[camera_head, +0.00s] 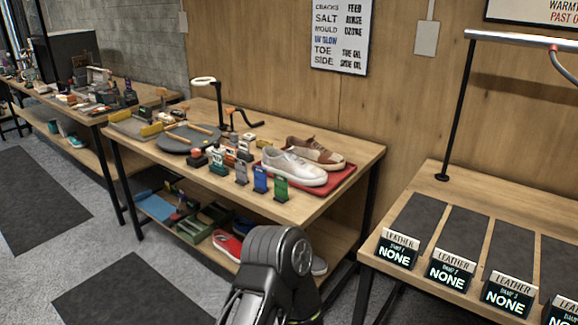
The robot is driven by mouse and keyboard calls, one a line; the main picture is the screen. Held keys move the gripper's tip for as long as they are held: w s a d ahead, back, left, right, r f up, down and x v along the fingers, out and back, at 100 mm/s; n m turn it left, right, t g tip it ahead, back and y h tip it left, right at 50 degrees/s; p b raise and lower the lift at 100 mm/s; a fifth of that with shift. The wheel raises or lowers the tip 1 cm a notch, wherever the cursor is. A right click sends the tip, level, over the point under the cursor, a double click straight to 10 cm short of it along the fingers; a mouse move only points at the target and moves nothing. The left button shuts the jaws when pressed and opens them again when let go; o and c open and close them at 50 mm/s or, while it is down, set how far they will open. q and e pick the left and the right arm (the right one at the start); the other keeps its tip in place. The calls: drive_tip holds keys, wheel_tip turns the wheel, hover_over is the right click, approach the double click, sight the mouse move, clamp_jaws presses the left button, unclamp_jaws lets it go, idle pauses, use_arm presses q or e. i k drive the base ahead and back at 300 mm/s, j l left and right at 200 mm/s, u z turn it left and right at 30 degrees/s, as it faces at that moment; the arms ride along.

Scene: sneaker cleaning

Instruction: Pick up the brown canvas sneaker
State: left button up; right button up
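The brown canvas sneaker (322,154) lies on a red tray (346,178) at the right end of the middle workbench. It has a pale sole and sits just behind a white sneaker (293,168), which hides part of its near side. Neither of my grippers is in view. A dark grey link of one of my arms shows at the bottom centre, in front of the bench; I cannot tell which arm it belongs to.
The middle workbench (345,203) holds a round dark mat (189,140), a lamp (213,90), brushes and several small coloured bottles left of the tray. More shoes lie on its lower shelf. The right bench (525,205) has dark pads and several "NONE" signs. Grey floor lies at left.

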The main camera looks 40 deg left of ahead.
sight(312, 152)
drive_tip(key=j+z, duration=0.25)
drive_tip(key=j, duration=0.25)
drive_tip(key=k+j+z, duration=0.1)
drive_tip(key=j+z, duration=0.15)
drive_tip(key=j, duration=0.2)
drive_tip(key=k+j+z, duration=0.2)
drive_tip(key=j, duration=0.25)
drive_tip(key=j+z, duration=0.25)
drive_tip(key=j, duration=0.2)
drive_tip(key=k, duration=0.05)
